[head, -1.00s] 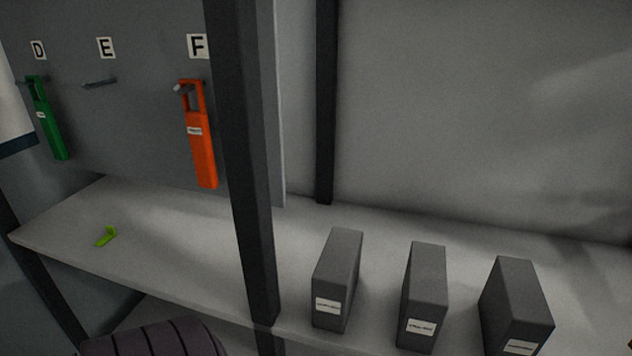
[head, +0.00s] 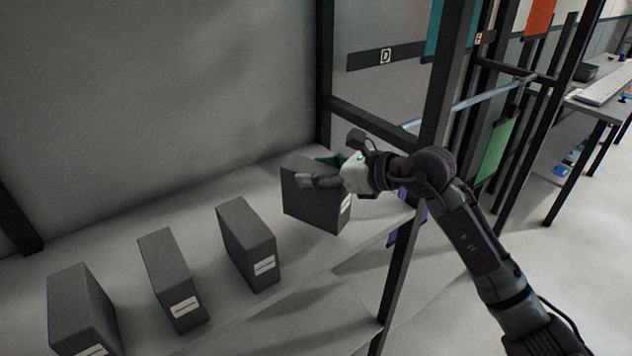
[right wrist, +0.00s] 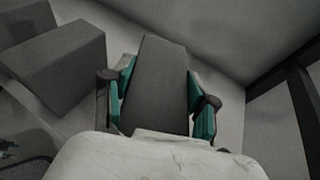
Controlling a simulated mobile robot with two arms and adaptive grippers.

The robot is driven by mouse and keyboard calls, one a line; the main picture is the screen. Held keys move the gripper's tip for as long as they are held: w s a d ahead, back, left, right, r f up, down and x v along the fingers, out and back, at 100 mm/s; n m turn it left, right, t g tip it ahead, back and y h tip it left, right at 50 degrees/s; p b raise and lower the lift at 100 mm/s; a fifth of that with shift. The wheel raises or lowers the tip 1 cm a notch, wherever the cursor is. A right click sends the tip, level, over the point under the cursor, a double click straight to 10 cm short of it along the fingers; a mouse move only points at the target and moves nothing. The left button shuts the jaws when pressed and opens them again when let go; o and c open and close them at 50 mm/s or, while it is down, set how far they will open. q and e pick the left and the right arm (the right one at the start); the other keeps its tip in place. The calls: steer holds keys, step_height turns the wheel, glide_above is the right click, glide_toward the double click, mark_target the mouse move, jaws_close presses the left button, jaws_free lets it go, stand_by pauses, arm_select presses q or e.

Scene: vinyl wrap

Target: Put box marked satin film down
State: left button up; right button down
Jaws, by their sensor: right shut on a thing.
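A dark grey box (head: 312,202) with a white label stands upright at the right end of the shelf; the label text is too small to read. My right gripper (head: 322,170) is shut on this box from above. In the right wrist view the box (right wrist: 158,88) sits between the two green-padded fingers (right wrist: 160,100). I cannot tell whether its base touches the shelf (head: 215,195). My left gripper is not in view.
Several similar grey boxes (head: 247,245) stand in a row to the left, with a gap beside the held box. A dark post (head: 325,75) stands behind, and a frame post (head: 395,285) stands in front at right.

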step_height(320, 180, down, 3)
steer(key=shift+a+p, duration=0.1)
steer(key=shift+p, duration=0.5)
steer(key=shift+f, duration=0.5)
steer(key=shift+f, duration=0.1)
steer(key=shift+c, duration=1.6)
jaws_free()
steer(key=shift+f, duration=0.1)
